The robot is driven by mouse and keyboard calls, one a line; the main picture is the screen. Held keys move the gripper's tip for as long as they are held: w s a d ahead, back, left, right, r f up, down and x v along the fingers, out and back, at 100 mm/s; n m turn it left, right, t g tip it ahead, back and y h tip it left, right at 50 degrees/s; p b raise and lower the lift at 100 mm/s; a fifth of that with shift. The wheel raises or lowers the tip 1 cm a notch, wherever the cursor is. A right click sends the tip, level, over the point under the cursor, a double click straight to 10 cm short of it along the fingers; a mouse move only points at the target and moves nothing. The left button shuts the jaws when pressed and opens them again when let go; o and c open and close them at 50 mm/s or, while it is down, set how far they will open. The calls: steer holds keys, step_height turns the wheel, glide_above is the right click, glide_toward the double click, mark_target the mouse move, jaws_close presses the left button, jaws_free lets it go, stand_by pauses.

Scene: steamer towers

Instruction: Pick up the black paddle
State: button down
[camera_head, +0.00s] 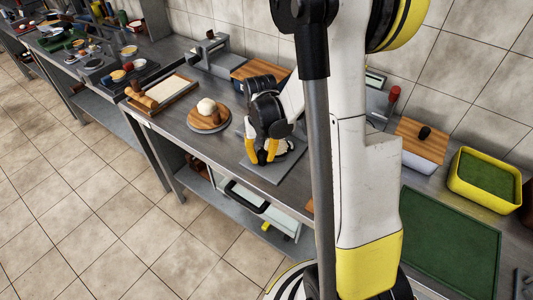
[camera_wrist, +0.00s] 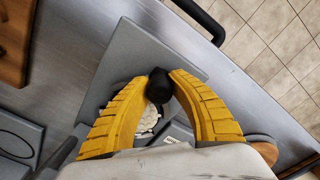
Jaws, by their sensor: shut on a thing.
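My gripper (camera_wrist: 155,95) has its two yellow fingers closed around a black rounded piece, the visible part of the black paddle (camera_wrist: 158,84). The rest of the paddle is hidden behind the fingers and my wrist. In the head view my gripper (camera_head: 261,158) is low over a grey slab (camera_head: 262,173) on the steel counter. A pale round thing (camera_wrist: 148,120) shows between the fingers, just below the black piece; I cannot tell whether they touch.
A round wooden board (camera_head: 209,125) with a white dough lump (camera_head: 207,106) is to the left. A wooden tray (camera_head: 174,94) lies further left. A yellow bin (camera_head: 484,182) and green mat (camera_head: 450,245) are at right. The counter's front edge is close to the slab.

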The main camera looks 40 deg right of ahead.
mark_target(262, 151)
steer(key=shift+r+p, duration=0.3)
steer(key=shift+r, duration=0.25)
step_height(262, 151, up, 2)
steer(key=shift+r+p, duration=0.25)
steer(key=shift+p, duration=0.4)
steer(key=s+d, duration=0.2)
steer(key=s, duration=0.3)
steer(key=s+d+p, duration=0.1)
steer(key=s+d, duration=0.1)
steer(key=s, duration=0.4)
steer(key=s+d+p, duration=0.1)
steer(key=s+d, duration=0.1)
steer(key=s, duration=0.4)
steer(key=shift+d+f, duration=0.1)
steer(key=shift+w, duration=0.1)
